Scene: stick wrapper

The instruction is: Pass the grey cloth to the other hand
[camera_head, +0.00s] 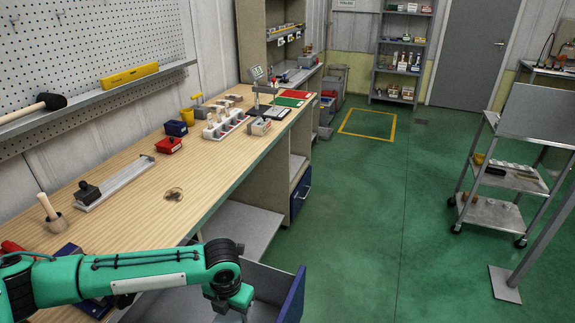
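I cannot make out a grey cloth in this view. My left arm comes in from the lower left, and my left gripper (240,306) points down at the bottom edge of the picture, in front of the bench and over an open drawer (292,298) with a blue front. Its fingertips are not clear here, so I cannot tell whether it is open or shut, or whether it holds anything. My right gripper is not in view.
The wooden workbench (215,165) holds a grey rail (115,183), a red bin (168,145), a blue bin (176,128) and a wooden-handled tool in a holder (52,218). A metal cart (507,178) stands at right. The green floor between is clear.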

